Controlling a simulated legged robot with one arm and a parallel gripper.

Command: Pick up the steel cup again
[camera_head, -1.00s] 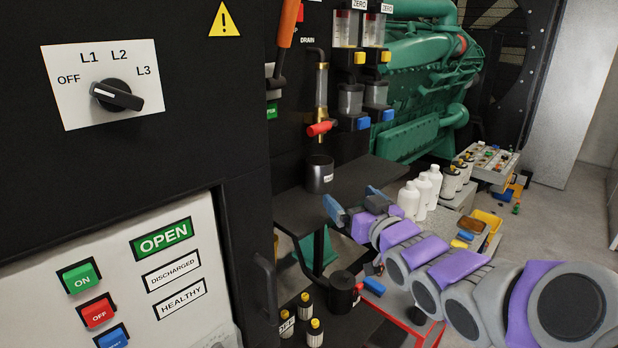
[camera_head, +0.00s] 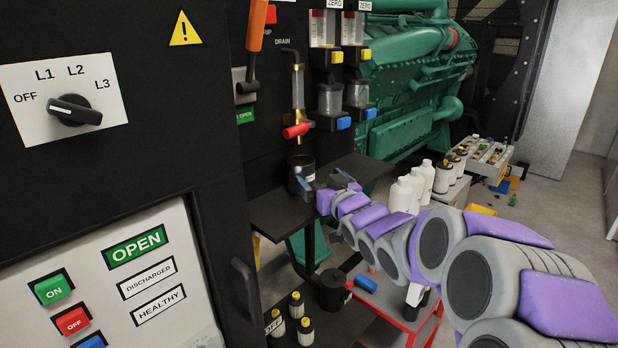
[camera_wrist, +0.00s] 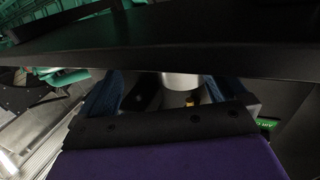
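The steel cup (camera_head: 301,170) stands upright on the black shelf (camera_head: 277,212), under the drain tap with the red handle. My gripper (camera_head: 323,181) reaches in from the right at about shelf height, close to the cup. Its near fingertip overlaps the cup's lower right side in the head view. In the wrist view a pale curved part of the cup (camera_wrist: 181,82) shows between the two spread blue fingers (camera_wrist: 172,88). The gripper is open; I cannot tell whether a finger touches the cup. A dark band hides the rest of the cup there.
The red-handled drain tap (camera_head: 297,130) hangs just above the cup. White bottles (camera_head: 405,193) stand right of the shelf, near my arm. Small yellow-capped bottles (camera_head: 297,304) and a black container (camera_head: 333,290) stand on a lower level. The black cabinet is at left.

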